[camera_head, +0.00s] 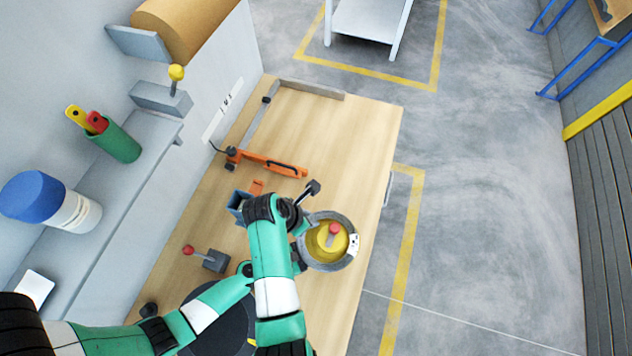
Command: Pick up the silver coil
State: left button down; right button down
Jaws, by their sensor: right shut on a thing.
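The silver coil (317,263) is a grey ring near the table's right edge. It surrounds a yellow round core (323,248) with a red knob on top, and a small white tag shows on its right side. My right gripper (303,226) is at the coil's upper left rim and is shut on it; the wrist partly covers the contact. I cannot tell whether the coil is clear of the table. My left arm comes in from the lower left and passes behind the right arm, which hides its gripper.
The wooden table (345,125) is clear toward the far end. An orange tool (270,163), a blue-grey box (238,203) and a red-knobbed lever (213,261) are left of the coil. A dark round disc (215,335) is at the front. A wall shelf (150,140) borders the left.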

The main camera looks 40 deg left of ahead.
pick_arm(q)
jog(key=shift+c, duration=1.7)
grip_release()
pick_arm(e)
notch_tip(320, 180, up, 9)
jog(key=shift+r, duration=0.2)
pick_arm(q)
jog(key=v, duration=1)
jog(key=shift+s+a+r, duration=0.35)
jog(key=shift+s+r, duration=0.1)
jog(key=shift+s, duration=0.35)
